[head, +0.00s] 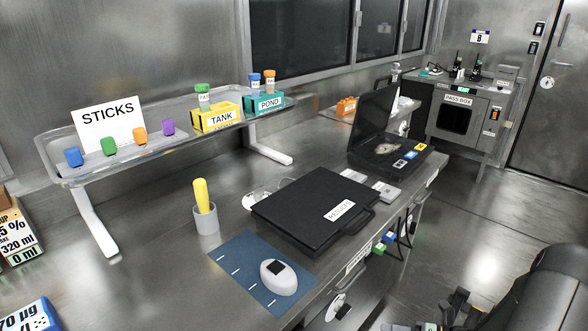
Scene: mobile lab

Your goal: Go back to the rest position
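Dark angular parts at the bottom edge, right of centre, look like my gripper (455,308), cut off by the frame. They are over the floor, clear of the bench, and I cannot tell whether the fingers are open or shut. A large black rounded link of my arm (552,298) fills the lower right corner. No object can be made out between the fingers.
The steel bench (150,270) holds a closed black case (305,215), an open case (375,110), a blue mat (232,262) with a white device (278,277), and a grey cup (206,218). A raised shelf (75,178) stands behind. The floor (490,215) at right is clear.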

